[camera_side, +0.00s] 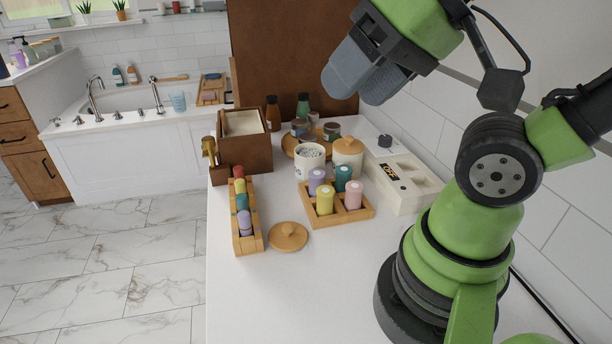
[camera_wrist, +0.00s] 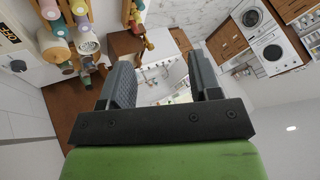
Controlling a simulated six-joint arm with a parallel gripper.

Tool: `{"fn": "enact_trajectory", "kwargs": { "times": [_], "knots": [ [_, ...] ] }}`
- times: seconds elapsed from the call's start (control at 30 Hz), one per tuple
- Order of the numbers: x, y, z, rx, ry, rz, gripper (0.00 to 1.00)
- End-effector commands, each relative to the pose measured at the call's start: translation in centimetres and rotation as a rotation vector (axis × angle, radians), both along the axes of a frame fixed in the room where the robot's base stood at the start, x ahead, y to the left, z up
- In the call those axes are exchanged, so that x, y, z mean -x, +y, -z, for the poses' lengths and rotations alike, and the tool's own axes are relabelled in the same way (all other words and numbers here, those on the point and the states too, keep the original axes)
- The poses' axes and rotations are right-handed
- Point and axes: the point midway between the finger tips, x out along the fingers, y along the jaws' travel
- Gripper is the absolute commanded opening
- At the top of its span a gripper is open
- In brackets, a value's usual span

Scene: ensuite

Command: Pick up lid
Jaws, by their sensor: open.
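A round wooden lid (camera_side: 288,237) with a small knob lies flat on the white counter in the side view, just right of the long wooden holder. A second wooden lid (camera_side: 347,145) sits on a white canister (camera_side: 347,160) farther back. My gripper (camera_side: 352,90) is high above the back of the counter, well away from the lid on the counter. In the wrist view my gripper (camera_wrist: 158,65) has its two grey fingers wide apart with nothing between them. I cannot clearly make out the loose lid in the wrist view.
The long holder (camera_side: 248,246) carries several coloured rolls. A divided tray (camera_side: 362,213) holds several more, right of the loose lid. A patterned cup (camera_side: 310,160), a brown box (camera_side: 258,150) and a white device (camera_side: 405,180) stand behind. The front counter is clear.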

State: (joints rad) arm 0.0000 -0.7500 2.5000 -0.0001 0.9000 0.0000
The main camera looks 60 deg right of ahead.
Motion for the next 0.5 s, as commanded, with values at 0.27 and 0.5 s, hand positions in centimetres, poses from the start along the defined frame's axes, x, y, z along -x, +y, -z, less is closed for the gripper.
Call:
{"fn": "enact_trajectory", "kwargs": {
  "times": [0.27,0.5],
  "knots": [
    [0.0,0.0,0.0,0.001,0.001,0.000,0.53],
    [-2.8,-0.6,1.3,0.057,0.099,-0.025,0.53]
  ]
}}
